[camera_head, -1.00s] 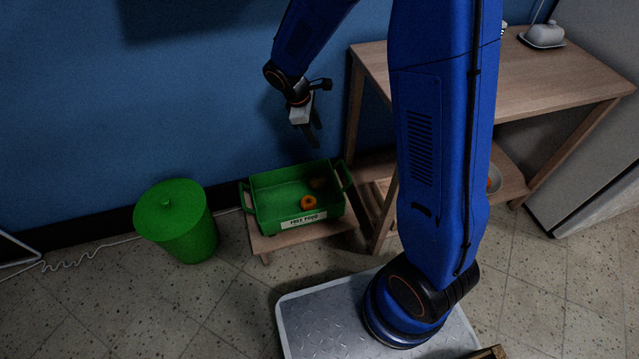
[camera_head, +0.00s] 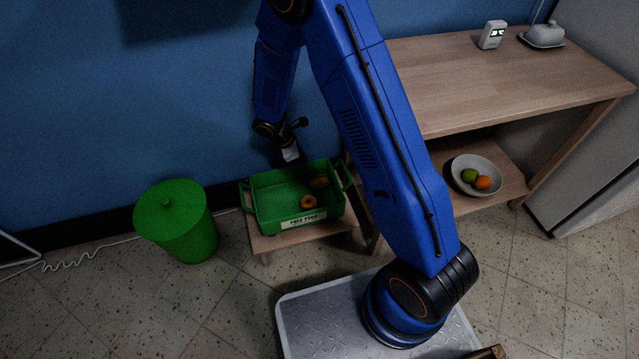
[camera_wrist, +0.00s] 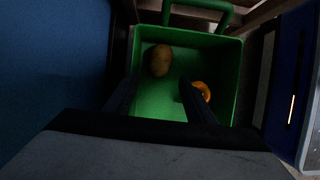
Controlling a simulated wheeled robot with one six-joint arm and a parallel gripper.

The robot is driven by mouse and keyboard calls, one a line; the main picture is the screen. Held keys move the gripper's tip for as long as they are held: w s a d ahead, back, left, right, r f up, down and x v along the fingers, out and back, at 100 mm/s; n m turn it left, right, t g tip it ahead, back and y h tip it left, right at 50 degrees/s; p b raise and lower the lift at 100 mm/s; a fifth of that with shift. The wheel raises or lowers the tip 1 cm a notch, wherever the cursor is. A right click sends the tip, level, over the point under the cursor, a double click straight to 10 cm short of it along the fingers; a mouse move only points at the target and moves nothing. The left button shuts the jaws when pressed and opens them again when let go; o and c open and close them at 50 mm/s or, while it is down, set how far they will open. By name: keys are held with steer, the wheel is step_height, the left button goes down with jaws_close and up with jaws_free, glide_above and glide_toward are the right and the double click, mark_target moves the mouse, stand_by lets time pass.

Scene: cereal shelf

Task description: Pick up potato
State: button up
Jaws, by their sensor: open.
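The potato (camera_wrist: 161,60) is a brown oval lying on the floor of the green crate (camera_wrist: 186,36), near its left wall in the wrist view. In the head view the potato (camera_head: 319,183) lies near the crate's back right part. My gripper (camera_wrist: 157,88) is open and empty, with its two dark fingers spread and pointing down toward the crate. In the head view my gripper (camera_head: 291,157) is above the crate's back edge. An orange round item (camera_wrist: 202,91) lies in the crate, partly hidden by the right finger.
The crate stands on a low wooden stool (camera_head: 262,243) against the blue wall. A green lidded bin (camera_head: 177,222) stands to its left. A wooden table (camera_head: 450,85) stands to the right, with a fruit bowl (camera_head: 462,163) on its lower shelf.

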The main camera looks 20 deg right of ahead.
mark_target(317, 180)
steer(key=x, duration=1.3)
steer(key=shift+a, duration=0.1)
steer(key=shift+r, duration=0.1)
steer(key=c, duration=0.7)
